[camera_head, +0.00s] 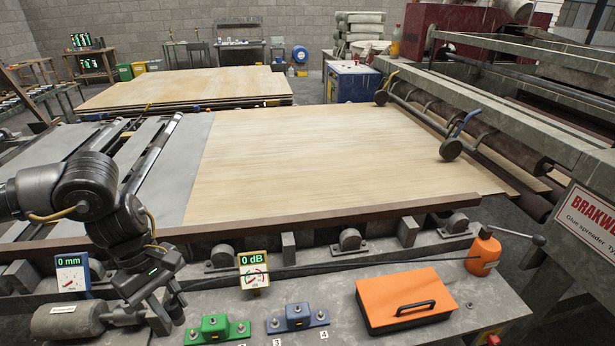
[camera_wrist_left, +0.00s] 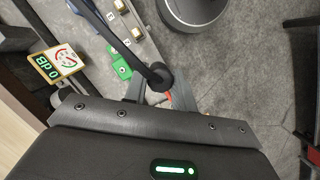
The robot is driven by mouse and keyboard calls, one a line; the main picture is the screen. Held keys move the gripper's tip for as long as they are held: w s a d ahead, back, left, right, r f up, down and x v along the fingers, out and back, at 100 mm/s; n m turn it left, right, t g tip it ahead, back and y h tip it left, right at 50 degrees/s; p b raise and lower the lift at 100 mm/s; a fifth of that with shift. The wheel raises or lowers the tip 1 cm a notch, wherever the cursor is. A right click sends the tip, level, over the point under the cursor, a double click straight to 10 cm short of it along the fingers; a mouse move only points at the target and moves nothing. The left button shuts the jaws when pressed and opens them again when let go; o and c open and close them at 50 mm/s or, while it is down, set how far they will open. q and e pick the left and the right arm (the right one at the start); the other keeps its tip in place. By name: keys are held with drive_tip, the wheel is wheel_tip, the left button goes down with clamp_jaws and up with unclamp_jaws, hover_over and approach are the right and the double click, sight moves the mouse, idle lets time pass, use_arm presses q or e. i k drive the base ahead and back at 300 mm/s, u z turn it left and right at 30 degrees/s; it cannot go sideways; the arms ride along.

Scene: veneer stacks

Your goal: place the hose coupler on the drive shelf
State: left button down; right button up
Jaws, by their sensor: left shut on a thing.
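The hose coupler (camera_wrist_left: 160,76) looks like a dark round end piece on a black hose, between my left fingers (camera_wrist_left: 158,94) in the left wrist view. A small orange part shows beside it. In the head view my left gripper (camera_head: 167,312) points down over the left part of a long grey shelf, likely the drive shelf (camera_head: 335,280). It is left of a green block (camera_head: 216,329); the coupler is mostly hidden there. The black hose (camera_head: 370,265) runs from near the gripper right toward an orange container (camera_head: 483,251). My right gripper is out of view.
A grey labelled cylinder (camera_head: 68,320) lies left of the gripper. A 0 mm gauge (camera_head: 72,274) and 0 dB gauge (camera_head: 253,270) stand behind. A blue block (camera_head: 297,318) and orange case (camera_head: 405,300) are to the right. Rollers and a veneer sheet (camera_head: 300,150) lie beyond.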

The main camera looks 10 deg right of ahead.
sight(452, 275)
drive_tip(key=z, duration=0.45)
drive_tip(key=k, duration=0.5)
drive_tip(key=z, duration=1.1)
drive_tip(key=i, duration=1.35)
drive_tip(key=z, duration=0.8)
